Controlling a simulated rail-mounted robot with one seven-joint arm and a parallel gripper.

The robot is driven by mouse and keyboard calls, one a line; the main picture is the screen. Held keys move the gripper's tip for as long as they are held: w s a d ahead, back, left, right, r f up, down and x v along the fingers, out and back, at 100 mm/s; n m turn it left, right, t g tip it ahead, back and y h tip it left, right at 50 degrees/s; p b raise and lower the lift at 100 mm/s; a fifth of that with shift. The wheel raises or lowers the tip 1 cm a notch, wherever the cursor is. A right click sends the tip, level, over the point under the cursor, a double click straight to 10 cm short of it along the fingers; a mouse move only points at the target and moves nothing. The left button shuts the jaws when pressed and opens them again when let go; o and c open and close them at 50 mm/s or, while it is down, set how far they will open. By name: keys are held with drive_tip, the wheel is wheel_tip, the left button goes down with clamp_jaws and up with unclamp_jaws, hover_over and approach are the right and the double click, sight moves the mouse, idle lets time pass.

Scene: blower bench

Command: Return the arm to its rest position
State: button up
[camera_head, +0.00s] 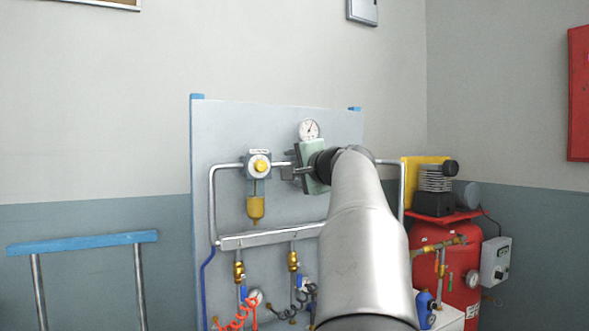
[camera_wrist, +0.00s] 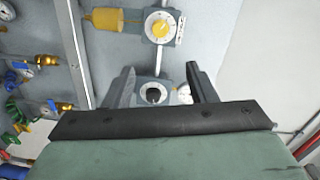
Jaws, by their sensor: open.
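My arm reaches up from the lower right in the head view, in front of a grey panel (camera_head: 230,130). My gripper (camera_head: 290,172) is at the panel, its fingers pointing left beside the regulator with the yellow knob (camera_head: 260,165). In the wrist view my gripper (camera_wrist: 160,80) is open, its two dark fingers apart. Between and beyond them is a grey unit with a black knob (camera_wrist: 153,94). The yellow-knobbed regulator (camera_wrist: 160,28) lies above the fingertips there. I see nothing held. Whether the fingers touch the black-knobbed unit cannot be told.
A round gauge (camera_head: 309,130) sits just above my gripper. A manifold bar (camera_head: 270,237) with brass valves and a red coiled hose (camera_head: 235,315) is below. A red compressor (camera_head: 450,270) stands at right. A blue-topped stand (camera_head: 82,243) is at left.

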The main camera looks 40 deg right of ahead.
drive_tip(key=w+a+f+n+g+y+p, duration=0.3)
drive_tip(key=w+a+f+n+g+y, duration=0.1)
drive_tip(key=a+f, duration=0.8)
drive_tip(key=s+a+f+n+g+y+p, duration=0.1)
drive_tip(key=s+a+f+n+g, duration=0.15)
drive_tip(key=a+f, duration=0.45)
drive_tip(key=s+a+f+n+g+y+p, duration=0.1)
drive_tip(key=s+a+f+n+g+p, duration=0.2)
drive_tip(key=a, duration=0.5)
drive_tip(key=s+a+f+n+g+p, duration=0.1)
drive_tip(key=s+a+f+n+g, duration=0.2)
drive_tip(key=s+f, duration=0.6)
drive_tip(key=s+a+f+n+g+h+p, duration=0.1)
drive_tip(key=s+a+f+n+g, duration=0.3)
drive_tip(key=s, duration=0.9)
drive_tip(key=a+f+n, duration=0.2)
drive_tip(key=a+f, duration=0.2)
drive_tip(key=f, duration=0.1)
drive_tip(key=shift+a+h+p, duration=0.2)
drive_tip(key=shift+h+p, duration=0.1)
drive_tip(key=shift+p, duration=0.1)
drive_tip(key=shift+f, duration=0.1)
